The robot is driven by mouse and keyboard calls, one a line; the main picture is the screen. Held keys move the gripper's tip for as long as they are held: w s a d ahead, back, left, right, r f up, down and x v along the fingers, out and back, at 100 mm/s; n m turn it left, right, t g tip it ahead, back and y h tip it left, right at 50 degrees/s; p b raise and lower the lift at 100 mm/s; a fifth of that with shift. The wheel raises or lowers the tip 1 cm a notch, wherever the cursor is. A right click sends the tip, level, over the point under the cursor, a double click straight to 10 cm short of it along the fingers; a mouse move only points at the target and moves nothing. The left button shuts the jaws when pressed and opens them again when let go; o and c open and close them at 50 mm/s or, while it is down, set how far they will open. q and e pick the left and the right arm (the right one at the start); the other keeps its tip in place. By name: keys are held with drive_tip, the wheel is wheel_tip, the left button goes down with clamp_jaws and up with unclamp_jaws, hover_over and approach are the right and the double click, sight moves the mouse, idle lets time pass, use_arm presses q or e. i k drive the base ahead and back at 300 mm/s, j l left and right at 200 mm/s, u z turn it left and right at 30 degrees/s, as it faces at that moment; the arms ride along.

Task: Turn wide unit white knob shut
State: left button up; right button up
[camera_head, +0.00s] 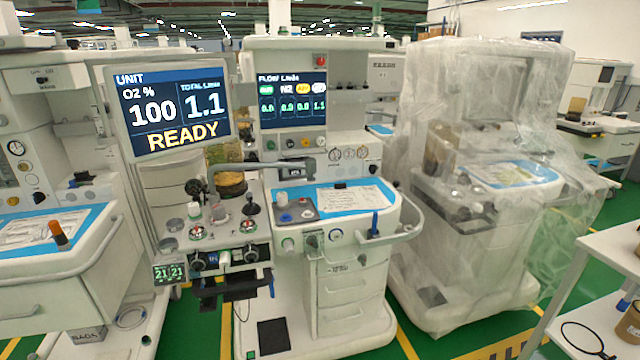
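The middle anaesthesia unit (345,285) stands upright with a large screen (172,107) reading UNIT, O2 % 100, TOTAL 1.1 and READY. Its smaller FLOW screen (292,100) shows several columns; the rightmost, under a pale label, reads 1.1 and the others read 0.0. A row of small coloured knobs (288,144) sits just below this screen. A separate white cap (282,197) stands on the grey panel lower down. Neither of my grippers is in view.
A plastic-wrapped unit (490,180) stands close on the right. Another unit (60,270) with a blue-topped tray stands on the left. A grey handle bar (262,165) and black-topped parts (252,205) project from the middle unit. A white shelf (610,255) is at front right.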

sight(320, 141)
drive_tip(key=i+l+u, duration=0.1)
drive_tip(key=i+l, duration=0.35)
drive_tip(key=l, duration=0.2)
drive_tip(key=i+l+u, duration=0.25)
drive_tip(key=i+l, duration=0.2)
drive_tip(key=l, duration=0.2)
drive_tip(key=i+l+u, duration=0.1)
drive_tip(key=l, duration=0.25)
drive_tip(key=i, duration=0.1)
